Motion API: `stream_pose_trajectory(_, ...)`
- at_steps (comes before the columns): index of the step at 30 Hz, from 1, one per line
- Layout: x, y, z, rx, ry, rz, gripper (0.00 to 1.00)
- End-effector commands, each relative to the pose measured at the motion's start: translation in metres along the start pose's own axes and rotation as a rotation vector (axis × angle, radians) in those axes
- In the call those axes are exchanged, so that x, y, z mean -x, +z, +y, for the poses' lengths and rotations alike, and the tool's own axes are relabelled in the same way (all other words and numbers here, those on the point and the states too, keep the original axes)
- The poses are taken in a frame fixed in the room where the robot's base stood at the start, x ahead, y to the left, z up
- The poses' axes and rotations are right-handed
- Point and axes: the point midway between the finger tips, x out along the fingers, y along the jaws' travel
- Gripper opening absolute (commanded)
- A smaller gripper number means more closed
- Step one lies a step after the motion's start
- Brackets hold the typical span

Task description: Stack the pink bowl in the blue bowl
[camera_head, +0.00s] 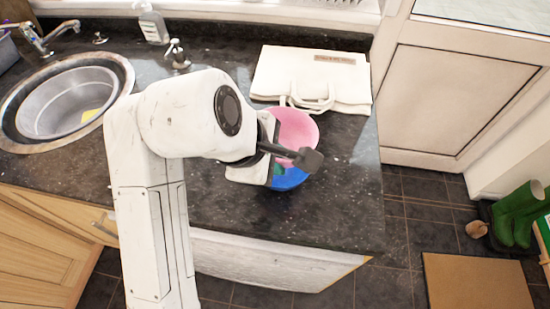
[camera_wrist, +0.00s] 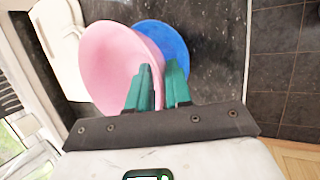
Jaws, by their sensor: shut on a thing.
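The pink bowl (camera_head: 296,126) is at my gripper, on the dark granite counter's right part in the head view. In the wrist view the pink bowl (camera_wrist: 108,62) looks tilted and overlaps part of the blue bowl (camera_wrist: 165,45). The blue bowl (camera_head: 289,179) shows just below the pink one in the head view, partly hidden by my arm. My gripper (camera_wrist: 158,72) has teal fingers, shut on the pink bowl's rim near its right side. Whether the pink bowl touches the blue bowl, I cannot tell.
A white bag (camera_head: 312,75) lies on the counter behind the bowls. The counter's right edge is close to the bowls; the counter front is clear.

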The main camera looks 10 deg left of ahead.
Motion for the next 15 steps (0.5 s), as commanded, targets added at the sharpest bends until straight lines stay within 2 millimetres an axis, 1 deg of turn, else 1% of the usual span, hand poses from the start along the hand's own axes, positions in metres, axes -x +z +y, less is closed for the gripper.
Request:
stream_pose_trajectory(4, -0.011, -0.004, -0.005, 0.000, 0.002, 0.000, 0.00)
stream_pose_trajectory(15, -0.014, -0.004, -0.006, -0.001, 0.002, -0.001, 0.00)
